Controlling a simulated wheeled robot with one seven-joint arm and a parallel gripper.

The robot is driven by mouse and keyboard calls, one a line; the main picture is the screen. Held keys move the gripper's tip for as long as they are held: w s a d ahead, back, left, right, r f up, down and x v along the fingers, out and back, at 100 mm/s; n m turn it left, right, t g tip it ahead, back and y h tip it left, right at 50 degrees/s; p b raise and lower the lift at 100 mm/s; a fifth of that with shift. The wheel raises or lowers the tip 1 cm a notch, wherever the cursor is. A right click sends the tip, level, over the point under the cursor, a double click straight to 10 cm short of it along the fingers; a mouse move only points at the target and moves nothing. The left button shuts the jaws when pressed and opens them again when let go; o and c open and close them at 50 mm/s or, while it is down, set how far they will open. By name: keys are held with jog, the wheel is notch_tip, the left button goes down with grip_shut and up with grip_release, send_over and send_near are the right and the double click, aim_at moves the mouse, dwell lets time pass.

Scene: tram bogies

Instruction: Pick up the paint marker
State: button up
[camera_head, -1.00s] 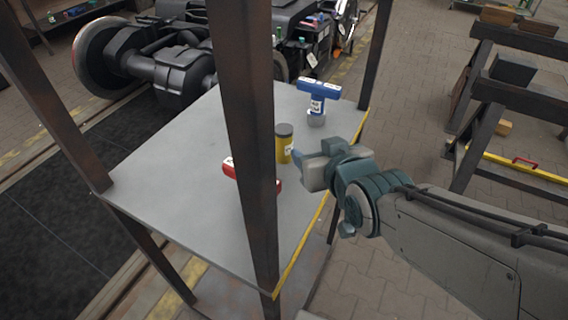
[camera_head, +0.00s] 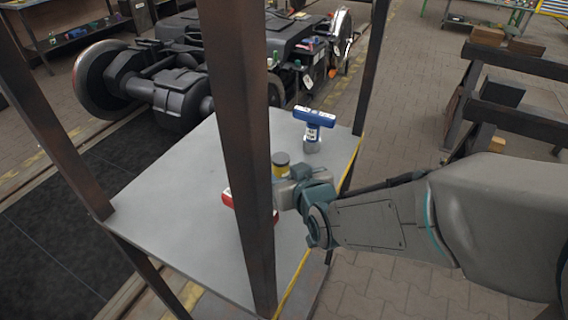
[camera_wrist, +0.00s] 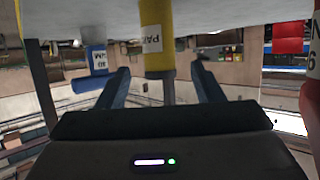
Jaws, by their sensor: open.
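The paint marker (camera_head: 280,159) is a yellow cylinder with a dark grey cap, upright on the grey table. Its lower part is hidden behind my gripper (camera_head: 284,190) in the head view. The wrist view is upside down; there the yellow marker (camera_wrist: 158,62) with a white label starting "PA" shows in the middle, between the two fingers of my gripper (camera_wrist: 161,72). The fingers are apart and the jaws are open. I cannot tell whether either finger touches the marker.
A blue T-shaped item (camera_head: 314,118) with a white label stands behind the marker on the table (camera_head: 160,215). A red item (camera_head: 228,198) lies to the left, partly behind a dark upright post (camera_head: 243,130). The left part of the table is clear.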

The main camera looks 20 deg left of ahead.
jog(key=shift+x, duration=3.8)
jog(key=shift+f, duration=0.1)
jog(key=shift+s, duration=0.1)
jog(key=c, duration=1.1)
